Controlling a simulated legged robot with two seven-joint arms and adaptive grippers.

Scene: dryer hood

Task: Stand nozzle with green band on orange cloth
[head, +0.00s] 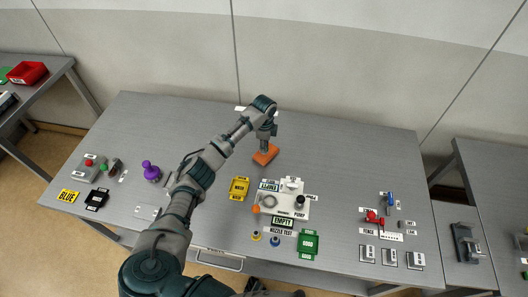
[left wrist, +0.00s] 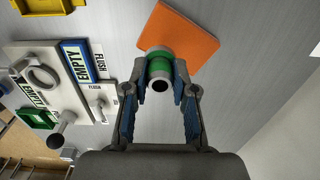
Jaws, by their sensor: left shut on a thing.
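My left gripper (left wrist: 160,78) is shut on a short grey nozzle with a green band (left wrist: 160,64), shown in the left wrist view. The nozzle is seen end-on, with a dark round opening facing the camera. The orange cloth (left wrist: 187,36) lies flat on the table just beyond the nozzle, and the nozzle overlaps its near edge in this view. In the head view, my left gripper (head: 266,140) is directly over the orange cloth (head: 265,157); the nozzle is hard to make out there. I cannot tell whether it touches the cloth. My right gripper is not in view.
Two small banded parts (head: 265,238) stand in front. A purple object (head: 151,171) stands left.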

